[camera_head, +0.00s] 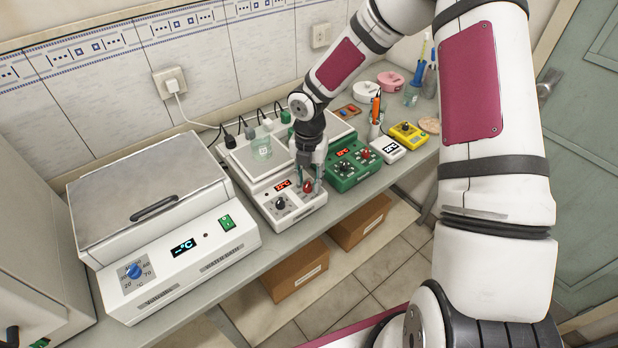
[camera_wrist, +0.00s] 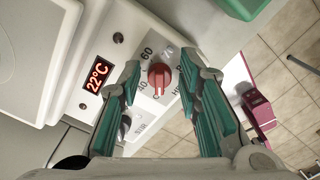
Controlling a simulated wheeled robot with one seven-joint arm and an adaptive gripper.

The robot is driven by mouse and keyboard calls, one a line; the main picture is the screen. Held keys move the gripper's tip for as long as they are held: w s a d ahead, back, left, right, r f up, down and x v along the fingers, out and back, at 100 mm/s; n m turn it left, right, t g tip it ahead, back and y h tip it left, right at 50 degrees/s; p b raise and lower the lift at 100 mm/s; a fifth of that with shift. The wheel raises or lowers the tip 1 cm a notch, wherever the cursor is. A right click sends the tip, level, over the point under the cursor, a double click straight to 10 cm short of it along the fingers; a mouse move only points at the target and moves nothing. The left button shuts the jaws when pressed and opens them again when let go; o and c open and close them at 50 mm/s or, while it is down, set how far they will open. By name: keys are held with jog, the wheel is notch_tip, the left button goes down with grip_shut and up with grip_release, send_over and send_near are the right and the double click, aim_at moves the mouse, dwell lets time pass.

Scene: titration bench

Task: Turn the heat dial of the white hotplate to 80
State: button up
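Numbers such as 60 and 40 ring the dial; part of the scale is hidden by the fingers. The red display (camera_wrist: 97,76) reads 22°C. My gripper (camera_wrist: 157,82) is open, with a finger on each side of the dial and visible gaps. In the head view my gripper (camera_head: 311,180) points down over the hotplate's front panel. A black dial (camera_head: 281,203) sits left of the red one.
A green hotplate (camera_head: 352,166) stands close on the right. A white water bath (camera_head: 168,247) with a blue dial stands on the left. A yellow device (camera_head: 408,134) and a pen holder (camera_head: 375,128) are farther right. Cardboard boxes (camera_head: 296,270) sit below the bench.

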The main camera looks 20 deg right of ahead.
grip_shut()
